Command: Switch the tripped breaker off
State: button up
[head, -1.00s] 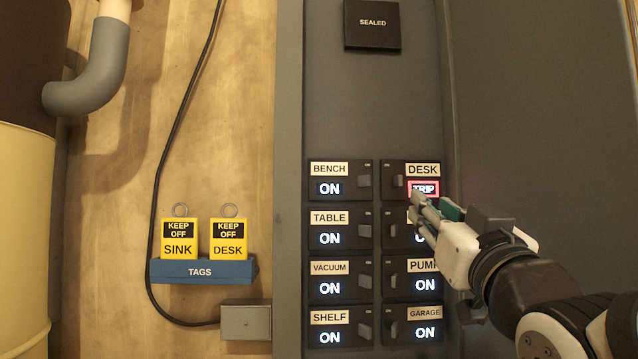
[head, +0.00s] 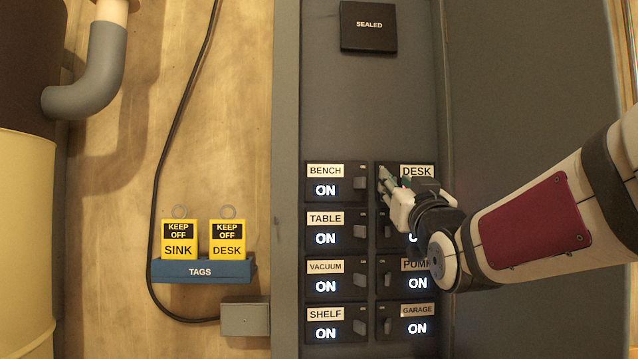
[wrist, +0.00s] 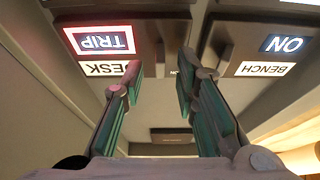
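The DESK breaker (head: 417,171) is at the top of the right column. In the head view my gripper hides its display and most of its switch. The wrist view shows the DESK breaker (wrist: 100,40) upside down, with a red-framed TRIP display lit. My gripper (head: 388,180) is in front of the left part of this breaker, where its switch sits. In the wrist view my gripper (wrist: 159,76) has its two fingers apart, with nothing seen held between them. I cannot tell whether a finger touches the switch.
The BENCH breaker (head: 325,171) beside it reads ON, as do TABLE, VACUUM, SHELF, PUMP and GARAGE. A SEALED cover (head: 368,25) is above. Left of the panel, a blue TAGS holder (head: 200,271) carries yellow SINK and DESK tags. A dark panel wall (head: 530,90) stands at right.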

grip_shut()
jog(key=n+y, duration=0.1)
jog(key=y, duration=0.1)
jog(key=d+n+y, duration=0.1)
jog(key=y, duration=0.2)
jog(key=shift+w+r+n, duration=0.1)
jog(key=shift+r+n, duration=0.1)
jog(key=shift+n, duration=0.2)
jog(key=shift+g+y, duration=0.3)
jog(key=shift+y, duration=0.1)
